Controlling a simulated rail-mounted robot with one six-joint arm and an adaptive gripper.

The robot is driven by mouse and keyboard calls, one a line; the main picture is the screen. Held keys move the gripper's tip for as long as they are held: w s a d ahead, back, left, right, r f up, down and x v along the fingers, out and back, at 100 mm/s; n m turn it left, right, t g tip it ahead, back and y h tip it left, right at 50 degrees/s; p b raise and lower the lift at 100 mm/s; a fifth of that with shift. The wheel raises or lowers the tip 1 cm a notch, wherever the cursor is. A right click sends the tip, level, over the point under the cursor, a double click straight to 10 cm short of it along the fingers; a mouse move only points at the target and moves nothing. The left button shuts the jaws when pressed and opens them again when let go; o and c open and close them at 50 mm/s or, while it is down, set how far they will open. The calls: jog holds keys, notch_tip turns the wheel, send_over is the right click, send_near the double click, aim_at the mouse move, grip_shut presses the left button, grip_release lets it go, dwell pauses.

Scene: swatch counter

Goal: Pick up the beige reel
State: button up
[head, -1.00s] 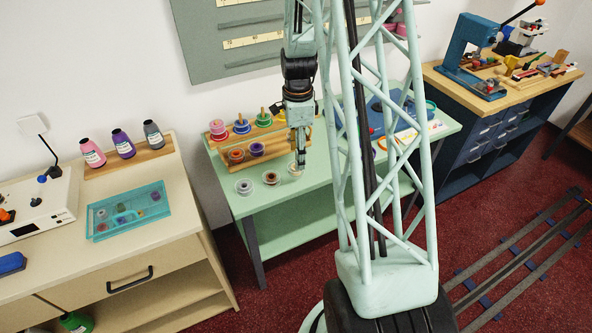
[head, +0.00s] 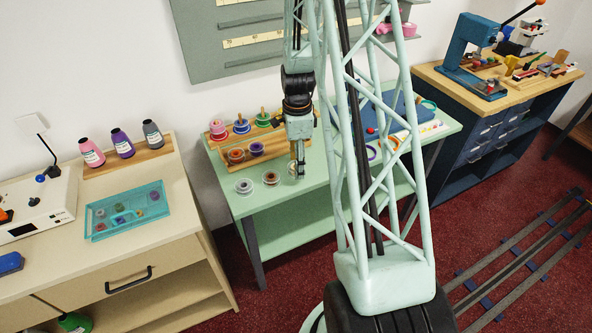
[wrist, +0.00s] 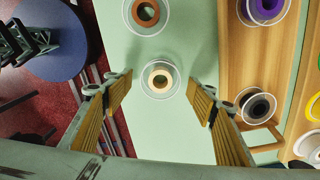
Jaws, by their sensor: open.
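The beige reel (wrist: 160,80), a clear-flanged spool with a cream ring and dark centre hole, lies on the pale green counter (wrist: 150,135). In the wrist view it sits centred between the two fingertips of my gripper (wrist: 158,90), with a visible gap on each side. My gripper is open and empty. In the head view my gripper (head: 299,172) points down right over the beige reel's spot and partly hides it. From these views I cannot tell the exact height of the fingertips above the counter.
A brown reel (head: 270,178) and a grey-white reel (head: 244,186) lie to the left on the counter. A wooden rack (wrist: 232,60) holds several reels, including purple (wrist: 265,8) and black (wrist: 258,107). A teal tray (head: 105,230) lies on the left desk.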

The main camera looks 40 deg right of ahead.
jog(key=shift+c, duration=0.6)
jog(key=c, duration=0.8)
jog(key=shift+r, duration=0.15)
jog(key=shift+r+p, duration=0.3)
jog(key=shift+r, duration=1.35)
jog(key=s+a, duration=0.3)
jog(key=s, duration=0.4)
jog(key=s+a+r, duration=0.1)
jog(key=s+a, duration=0.3)
jog(key=s, duration=0.3)
jog(key=shift+s+r, duration=0.15)
jog(key=shift+r, duration=0.1)
